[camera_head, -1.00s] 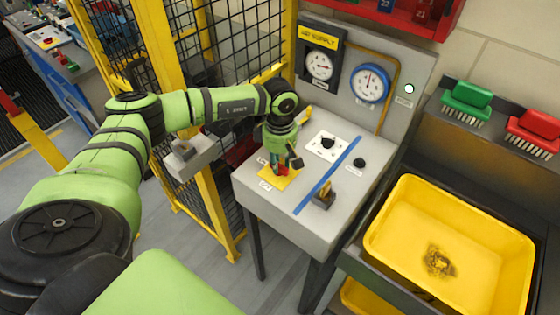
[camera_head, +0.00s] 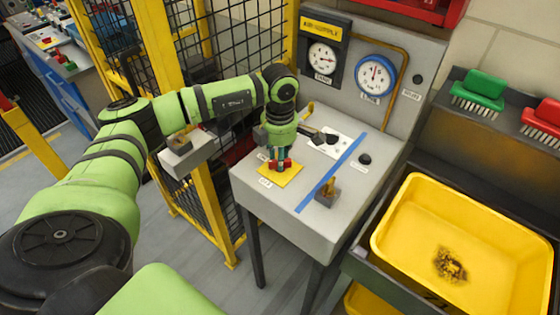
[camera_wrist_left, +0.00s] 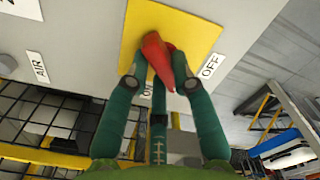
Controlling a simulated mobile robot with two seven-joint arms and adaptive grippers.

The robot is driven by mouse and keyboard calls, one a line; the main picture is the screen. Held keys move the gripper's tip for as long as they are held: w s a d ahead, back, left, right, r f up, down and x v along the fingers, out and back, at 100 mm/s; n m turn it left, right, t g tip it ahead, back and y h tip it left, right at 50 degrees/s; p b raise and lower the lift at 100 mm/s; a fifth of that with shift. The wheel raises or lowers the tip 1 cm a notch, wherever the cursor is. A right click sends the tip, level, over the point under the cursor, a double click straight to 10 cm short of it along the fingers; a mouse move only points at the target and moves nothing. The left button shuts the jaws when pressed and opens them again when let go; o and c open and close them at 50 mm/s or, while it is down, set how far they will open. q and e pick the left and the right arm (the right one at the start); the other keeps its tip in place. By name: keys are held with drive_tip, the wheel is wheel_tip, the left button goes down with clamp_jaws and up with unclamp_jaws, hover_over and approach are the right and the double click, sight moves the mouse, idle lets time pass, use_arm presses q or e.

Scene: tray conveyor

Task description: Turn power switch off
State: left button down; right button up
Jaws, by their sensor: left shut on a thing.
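The power switch is a red handle (camera_wrist_left: 156,56) on a yellow square plate (camera_wrist_left: 185,22). In the head view the red handle (camera_head: 285,164) sits on the yellow plate (camera_head: 288,178) at the bench's left front. My left gripper (camera_wrist_left: 157,72) has its green fingers shut on the red handle; it also shows in the head view (camera_head: 279,160). An OFF label (camera_wrist_left: 210,65) lies right of the handle in the wrist view. A second label there is mostly hidden by a finger. The handle lies slanted; its exact setting is hard to tell. My right gripper is not in view.
The grey bench (camera_head: 300,225) has a blue line (camera_head: 330,172), a black knob (camera_head: 364,159) and a small lever (camera_head: 327,194). Two gauges and a dark round lamp (camera_head: 417,79) are on the back panel. A yellow tub (camera_head: 385,245) stands right; a mesh fence stands left.

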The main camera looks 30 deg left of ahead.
use_arm(q)
drive_tip(key=n+b, duration=0.2)
drive_tip(key=n, duration=0.2)
drive_tip(key=shift+s+f+n, duration=0.1)
drive_tip(key=shift+f+n, duration=0.05)
drive_tip(key=shift+n, duration=0.15)
drive_tip(key=n+b, duration=0.1)
drive_tip(key=n, duration=0.3)
drive_tip(key=shift+s+b, duration=0.1)
drive_tip(key=shift+b, duration=0.2)
drive_tip(key=shift+n, duration=0.3)
drive_tip(key=c, duration=1)
unclamp_jaws()
drive_tip(key=shift+c, duration=0.2)
